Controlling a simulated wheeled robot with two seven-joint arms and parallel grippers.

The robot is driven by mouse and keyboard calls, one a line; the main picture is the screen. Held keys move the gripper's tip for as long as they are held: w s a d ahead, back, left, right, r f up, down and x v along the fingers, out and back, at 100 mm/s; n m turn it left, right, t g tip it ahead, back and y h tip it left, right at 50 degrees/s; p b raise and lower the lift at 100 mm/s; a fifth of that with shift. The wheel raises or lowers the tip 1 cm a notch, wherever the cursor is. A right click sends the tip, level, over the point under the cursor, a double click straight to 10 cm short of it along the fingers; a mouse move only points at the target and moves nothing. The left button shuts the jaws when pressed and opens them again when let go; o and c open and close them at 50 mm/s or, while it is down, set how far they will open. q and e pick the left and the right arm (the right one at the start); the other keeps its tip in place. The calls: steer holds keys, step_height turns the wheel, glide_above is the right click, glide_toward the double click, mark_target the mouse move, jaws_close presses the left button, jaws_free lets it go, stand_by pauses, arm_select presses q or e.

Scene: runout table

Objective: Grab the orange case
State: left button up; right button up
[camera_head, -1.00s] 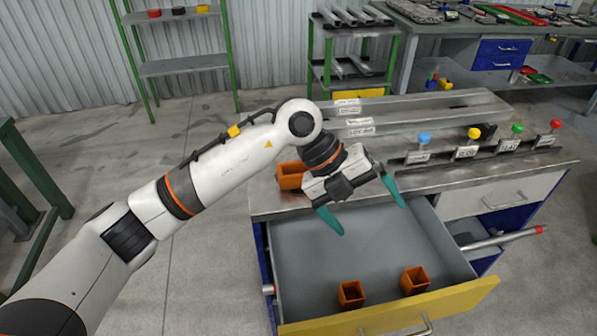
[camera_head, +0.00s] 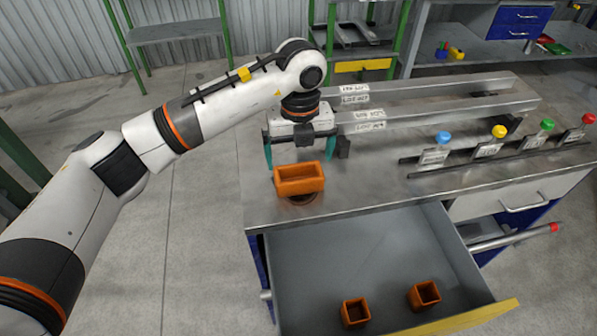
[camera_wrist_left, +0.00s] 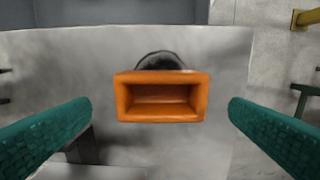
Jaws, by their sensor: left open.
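An orange case (camera_head: 299,180), an open-topped rectangular box, is near the left end of the metal table top (camera_head: 380,185). A dark round patch shows beneath it. My left gripper (camera_head: 300,160) is over the table just behind the case in the head view, fingers pointing down, open and empty. In the left wrist view the case (camera_wrist_left: 161,97) lies centred between the two green fingers (camera_wrist_left: 160,125), with a gap on each side. Two smaller orange boxes, one at left (camera_head: 355,312) and one at right (camera_head: 424,295), stand in the open drawer. My right gripper is not in view.
The grey drawer (camera_head: 350,255) is pulled out below the table's front edge. Metal rails with paper labels (camera_head: 430,100) run along the back. A row of coloured knobs, including a blue one (camera_head: 443,137), stands at the right.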

mark_target(299, 175)
arm_select(q)
steer(key=shift+f, duration=0.95)
steer(key=shift+w+f, duration=0.1)
steer(key=shift+f, duration=0.2)
step_height(299, 175, down, 4)
steer(key=shift+w+a+f+p, duration=0.15)
steer(key=shift+p, duration=0.9)
steer(key=shift+f, duration=0.25)
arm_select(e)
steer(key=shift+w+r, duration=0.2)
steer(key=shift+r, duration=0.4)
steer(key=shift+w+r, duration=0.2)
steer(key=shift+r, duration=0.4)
arm_select(q)
steer(key=shift+c, duration=0.6)
steer(key=c, duration=0.6)
steer(key=shift+o, duration=0.2)
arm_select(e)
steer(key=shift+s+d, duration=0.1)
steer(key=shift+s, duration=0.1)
